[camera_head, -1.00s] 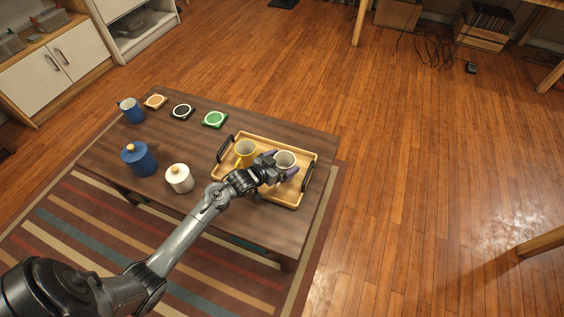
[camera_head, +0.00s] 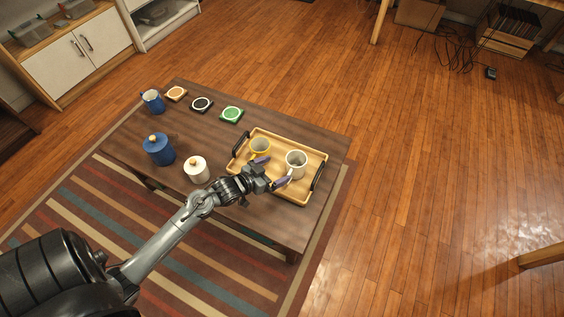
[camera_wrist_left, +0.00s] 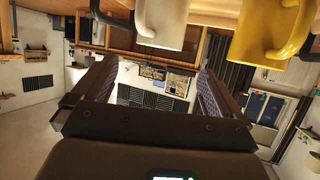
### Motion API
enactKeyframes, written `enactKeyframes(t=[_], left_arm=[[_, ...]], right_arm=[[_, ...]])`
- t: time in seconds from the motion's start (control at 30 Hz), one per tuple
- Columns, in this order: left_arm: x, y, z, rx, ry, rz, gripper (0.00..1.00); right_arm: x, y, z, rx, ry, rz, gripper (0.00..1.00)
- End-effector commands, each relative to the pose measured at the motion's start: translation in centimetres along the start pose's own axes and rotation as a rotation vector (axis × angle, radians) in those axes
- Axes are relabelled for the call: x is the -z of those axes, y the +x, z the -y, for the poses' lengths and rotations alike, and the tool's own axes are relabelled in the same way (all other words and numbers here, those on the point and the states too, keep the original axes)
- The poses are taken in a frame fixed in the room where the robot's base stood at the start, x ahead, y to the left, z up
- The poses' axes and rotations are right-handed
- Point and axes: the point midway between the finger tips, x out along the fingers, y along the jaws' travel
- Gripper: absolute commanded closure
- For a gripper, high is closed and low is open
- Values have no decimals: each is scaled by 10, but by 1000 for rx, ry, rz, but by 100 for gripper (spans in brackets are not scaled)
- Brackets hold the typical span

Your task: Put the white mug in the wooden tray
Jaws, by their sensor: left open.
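The white mug (camera_head: 296,164) stands upright in the wooden tray (camera_head: 289,141), in its right half. The yellow mug (camera_head: 260,146) stands beside it in the tray, to the left. My left gripper (camera_head: 271,172) is open and empty at the tray's near side, its fingers short of the white mug and apart from it. In the left wrist view, the white mug (camera_wrist_left: 163,22) and the yellow mug (camera_wrist_left: 272,30) show at the top edge, beyond the two spread fingers (camera_wrist_left: 155,88). My right gripper is not in view.
Table space between coasters and jars is clear.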

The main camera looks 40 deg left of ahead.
Motion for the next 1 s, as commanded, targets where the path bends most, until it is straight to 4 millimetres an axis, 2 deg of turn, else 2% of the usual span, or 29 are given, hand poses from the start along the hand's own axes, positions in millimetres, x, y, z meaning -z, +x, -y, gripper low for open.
enactKeyframes(t=[0.17, 0.27, 0.37, 0.47, 0.7, 0.83, 1.0], left_arm=[[-1, -16, -7, 5, 9, 25, 0], [-7, -24, -22, 18, 29, 92, 0], [-14, -38, -46, 36, 56, 201, 0], [-22, -62, -75, 49, 82, 340, 0], [-31, -140, -136, 21, 103, 662, 0], [-31, -176, -157, -14, 101, 782, 0], [-31, -198, -169, -41, 98, 856, 0]], right_arm=[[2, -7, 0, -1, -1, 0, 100], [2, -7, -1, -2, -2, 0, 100], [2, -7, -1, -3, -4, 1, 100], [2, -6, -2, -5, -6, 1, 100], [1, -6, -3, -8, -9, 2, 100], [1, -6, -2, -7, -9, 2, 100], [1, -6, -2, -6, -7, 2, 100]])
